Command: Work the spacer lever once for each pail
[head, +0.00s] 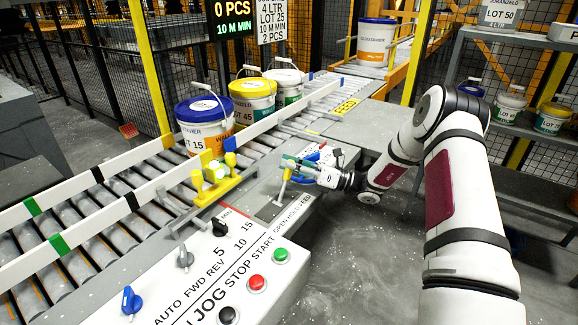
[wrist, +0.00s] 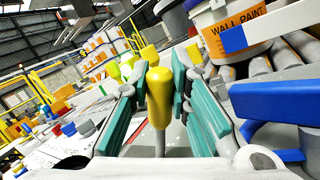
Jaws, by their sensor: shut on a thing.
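The spacer lever is a short upright stalk with a yellow knob (head: 287,173), standing on the grey control console near the words OPEN, HOLD and FEED. My gripper (head: 291,163) reaches it from the right. In the wrist view the yellow knob (wrist: 160,88) sits between the teal finger pads of my gripper (wrist: 158,100), which are shut on it. Three pails stand in a row on the roller conveyor: a blue-lidded pail marked LOT 15 (head: 205,128), a yellow-lidded pail marked LOT 45 (head: 254,100) and a white-lidded pail (head: 287,85) behind.
The console (head: 225,265) carries coloured buttons and knobs. A yellow bracket (head: 215,185) stands at the conveyor edge. A display (head: 232,20) reads 0 PCS; a sign (head: 271,20) reads LOT 25, 2 PCS. Another pail (head: 375,42) stands at the back; shelves (head: 520,128) at right hold pails.

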